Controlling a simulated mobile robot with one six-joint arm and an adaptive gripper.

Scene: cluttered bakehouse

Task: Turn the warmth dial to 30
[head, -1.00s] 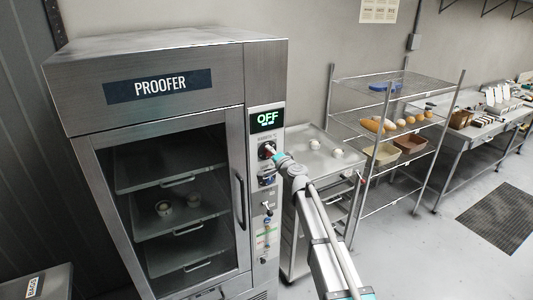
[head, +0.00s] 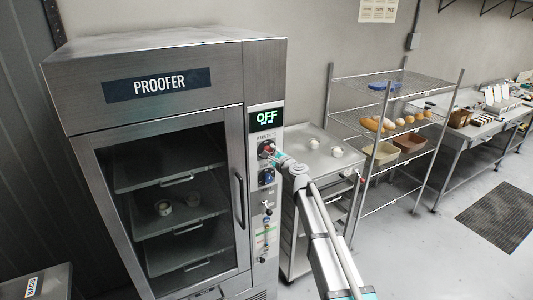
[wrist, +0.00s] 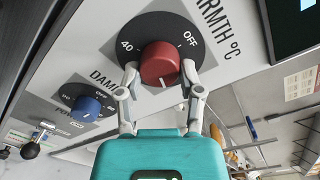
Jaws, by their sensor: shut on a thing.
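The warmth dial (wrist: 160,62) is a red knob on a black round plate marked "40" and "OFF", beside the label "WARMTH °C". A white line shows at the knob's lower edge in the wrist view. My gripper (wrist: 159,74) is shut on the knob, one finger on each side. In the head view my gripper (head: 277,155) reaches the dial from the right and partly hides it. The display (head: 267,118) above the dial reads "OFF". The proofer (head: 170,180) has its glass door closed.
A blue dial (wrist: 84,106) sits close to the warmth dial, with a metal toggle (wrist: 30,150) beyond it. A tray trolley (head: 318,150) stands right of the proofer, near my arm. A wire rack (head: 385,135) stands farther right; open floor lies beyond.

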